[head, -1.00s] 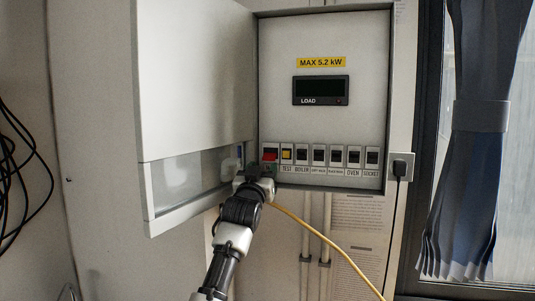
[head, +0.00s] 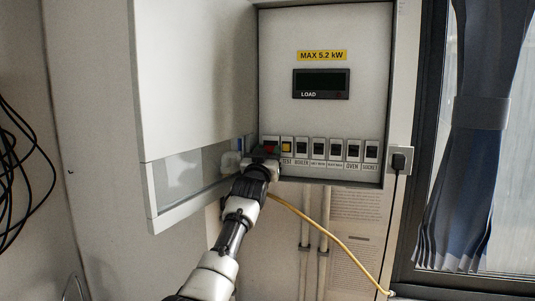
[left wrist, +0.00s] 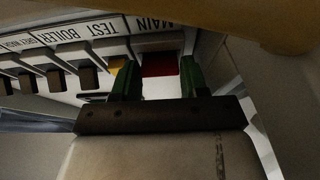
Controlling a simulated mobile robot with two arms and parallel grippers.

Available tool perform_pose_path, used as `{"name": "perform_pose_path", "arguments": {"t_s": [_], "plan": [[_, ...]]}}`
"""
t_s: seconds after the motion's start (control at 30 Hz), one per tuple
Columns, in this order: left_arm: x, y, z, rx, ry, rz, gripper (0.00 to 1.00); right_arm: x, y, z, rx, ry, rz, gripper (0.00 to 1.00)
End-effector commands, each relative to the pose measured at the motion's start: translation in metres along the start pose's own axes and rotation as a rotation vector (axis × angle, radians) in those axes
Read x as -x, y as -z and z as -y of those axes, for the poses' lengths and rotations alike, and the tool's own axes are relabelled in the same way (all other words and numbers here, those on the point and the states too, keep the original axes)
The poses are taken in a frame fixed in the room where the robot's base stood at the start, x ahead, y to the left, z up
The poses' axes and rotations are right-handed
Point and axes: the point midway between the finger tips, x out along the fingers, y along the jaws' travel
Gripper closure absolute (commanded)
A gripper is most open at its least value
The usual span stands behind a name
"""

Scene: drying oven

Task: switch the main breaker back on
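The main breaker (head: 270,147) is a red switch at the left end of the switch row in the open panel. In the left wrist view, which looks upside down, its red face (left wrist: 161,66) shows under the MAIN label. My left gripper (head: 266,156) is at the breaker from below. Its green fingers (left wrist: 160,82) are spread, one at each side of the red face. I cannot tell whether they touch it. The breaker's lower part is hidden in the head view. My right gripper is not in view.
The load display (head: 321,83) is dark, under a yellow MAX 5.2 kW label (head: 322,56). The yellow test button (head: 287,147) is close beside the breaker, with several black switches further right. The open panel door (head: 195,85) stands left. A yellow cable (head: 335,243) hangs below.

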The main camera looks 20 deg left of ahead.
Motion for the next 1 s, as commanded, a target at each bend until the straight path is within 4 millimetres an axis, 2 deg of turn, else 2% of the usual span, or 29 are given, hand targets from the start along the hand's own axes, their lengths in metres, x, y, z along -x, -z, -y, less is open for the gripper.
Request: {"name": "perform_pose_path", "arguments": {"t_s": [0.03,0.17,0.37,0.8,1.0], "plan": [[0.0,0.0,0.0,0.0,0.0,0.0,0.64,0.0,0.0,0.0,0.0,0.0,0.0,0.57],[0.0,0.0,0.0,0.0,0.0,0.0,0.83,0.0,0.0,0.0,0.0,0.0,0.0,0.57],[-0.001,0.003,0.001,0.0,0.0,0.034,0.83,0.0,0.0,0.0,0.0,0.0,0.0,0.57],[-0.004,0.015,0.001,0.0,0.002,0.329,0.83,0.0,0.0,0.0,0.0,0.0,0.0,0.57],[-0.004,0.015,0.0,0.0,0.0,0.373,0.83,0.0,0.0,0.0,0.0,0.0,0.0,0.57]]}}
